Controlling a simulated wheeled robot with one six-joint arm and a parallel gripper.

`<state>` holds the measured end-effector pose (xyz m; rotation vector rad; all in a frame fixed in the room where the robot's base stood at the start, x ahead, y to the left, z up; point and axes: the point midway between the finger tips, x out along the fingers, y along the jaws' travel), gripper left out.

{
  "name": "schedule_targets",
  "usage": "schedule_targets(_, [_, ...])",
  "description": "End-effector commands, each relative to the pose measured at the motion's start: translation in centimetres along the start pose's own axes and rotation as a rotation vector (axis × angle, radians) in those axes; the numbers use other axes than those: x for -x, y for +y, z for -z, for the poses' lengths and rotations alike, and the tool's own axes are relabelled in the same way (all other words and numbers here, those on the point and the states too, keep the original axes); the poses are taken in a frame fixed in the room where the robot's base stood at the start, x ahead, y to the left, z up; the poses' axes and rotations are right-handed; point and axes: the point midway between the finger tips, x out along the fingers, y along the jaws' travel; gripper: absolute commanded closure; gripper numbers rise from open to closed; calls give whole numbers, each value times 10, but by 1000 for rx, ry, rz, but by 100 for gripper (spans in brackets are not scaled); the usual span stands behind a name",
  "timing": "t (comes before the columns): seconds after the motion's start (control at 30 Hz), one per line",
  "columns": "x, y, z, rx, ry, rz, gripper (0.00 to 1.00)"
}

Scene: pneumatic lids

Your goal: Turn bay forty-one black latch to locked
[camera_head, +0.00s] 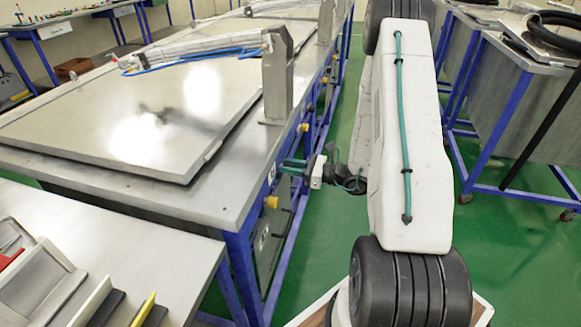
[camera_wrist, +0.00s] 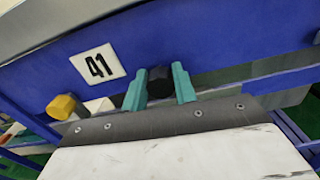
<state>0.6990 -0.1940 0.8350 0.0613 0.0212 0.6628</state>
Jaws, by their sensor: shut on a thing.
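The black latch (camera_wrist: 159,84) sits on the blue side rail of the bench, right of the white "41" label (camera_wrist: 97,65) in the wrist view. My gripper (camera_wrist: 160,80) has its two teal fingers on either side of the latch, shut on it. Part of the latch is hidden behind the gripper's front edge, and its turned position is hard to tell. In the head view my gripper (camera_head: 288,166) reaches left to the bench's side; the latch cannot be made out there.
A yellow knob (camera_wrist: 66,107) is on the rail left of the latch; yellow knobs also show along the bench side (camera_head: 271,202). The large metal lid (camera_head: 130,110) lies on the bench top.

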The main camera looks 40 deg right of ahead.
Motion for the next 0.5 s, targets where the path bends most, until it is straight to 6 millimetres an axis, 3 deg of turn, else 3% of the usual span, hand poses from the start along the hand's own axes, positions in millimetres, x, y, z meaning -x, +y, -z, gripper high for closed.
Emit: schedule_targets(0.5, [0,-3,0,-424,-1,2,95])
